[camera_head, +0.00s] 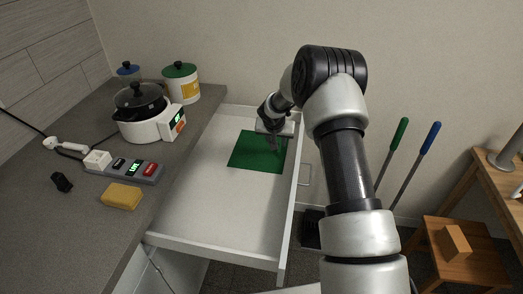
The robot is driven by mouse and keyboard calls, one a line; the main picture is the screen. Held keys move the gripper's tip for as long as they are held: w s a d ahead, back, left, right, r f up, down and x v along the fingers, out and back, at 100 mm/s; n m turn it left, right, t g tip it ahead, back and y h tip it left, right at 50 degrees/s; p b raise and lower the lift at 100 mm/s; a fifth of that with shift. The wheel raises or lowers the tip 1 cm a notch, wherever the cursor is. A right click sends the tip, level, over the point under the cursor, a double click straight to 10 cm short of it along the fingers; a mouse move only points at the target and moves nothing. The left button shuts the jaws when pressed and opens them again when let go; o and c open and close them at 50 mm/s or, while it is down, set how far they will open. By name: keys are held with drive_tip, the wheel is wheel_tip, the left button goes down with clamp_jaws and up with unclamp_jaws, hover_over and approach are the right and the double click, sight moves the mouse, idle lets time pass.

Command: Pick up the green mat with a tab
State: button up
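The green mat (254,155) lies flat in an open white drawer (215,208), towards its far end. I cannot make out its tab. My arm reaches in over the drawer's right wall, and my gripper (271,146) points down at the mat's upper right part. The gripper is small and dark here. I cannot tell whether its fingers touch the mat or how far apart they are. The gripper covers part of the mat's right side.
The drawer's walls stand around the mat; its near floor is bare. On the counter at left are a white cooker (148,122), a green-lidded canister (182,84), a power strip (133,169) and a yellow sponge (122,196). A wooden stool (462,240) stands at right.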

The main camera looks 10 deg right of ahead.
drive_tip(key=shift+d+p+x, duration=0.15)
drive_tip(key=shift+d+x, duration=0.05)
drive_tip(key=shift+x, duration=1.35)
drive_tip(key=shift+d+p+x, duration=0.15)
drive_tip(key=shift+x, duration=1.45)
drive_tip(key=shift+s, duration=0.1)
drive_tip(key=shift+r, duration=0.1)
clamp_jaws()
